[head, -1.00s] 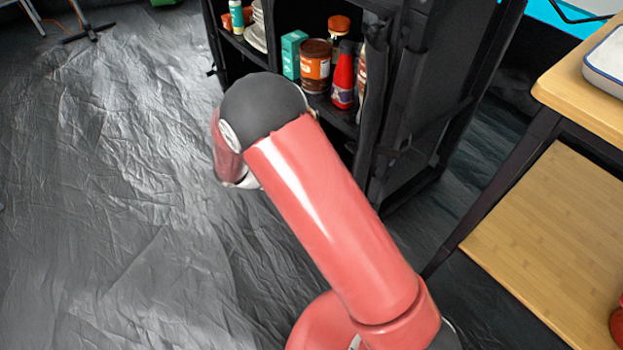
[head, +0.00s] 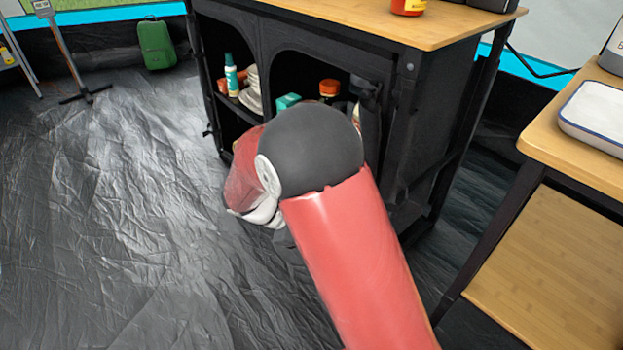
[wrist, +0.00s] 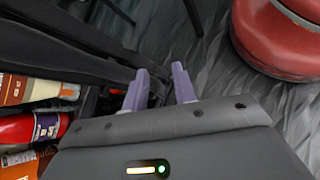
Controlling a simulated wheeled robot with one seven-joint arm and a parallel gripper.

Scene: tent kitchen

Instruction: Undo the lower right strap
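The black fabric cabinet (head: 425,95) stands ahead with an open front. Its rolled black door flap (head: 371,118) hangs at the right side of the opening, partly behind my arm. In the wrist view black fabric bands (wrist: 65,50) of the cabinet run from the upper left toward my fingers. I cannot pick out the lower right strap for certain; dark fabric lies close to the fingertips. My gripper (wrist: 162,80) has its two pale purple fingers apart, with a narrow gap between them. No held thing shows clearly there. In the head view my arm hides the gripper.
Jars (wrist: 28,90) and a red bottle (wrist: 32,128) stand close left of my gripper. Plates (head: 250,92) and a green-capped bottle (head: 231,76) sit on the cabinet shelf. A wooden table (head: 570,150) with a tray stands at the right.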

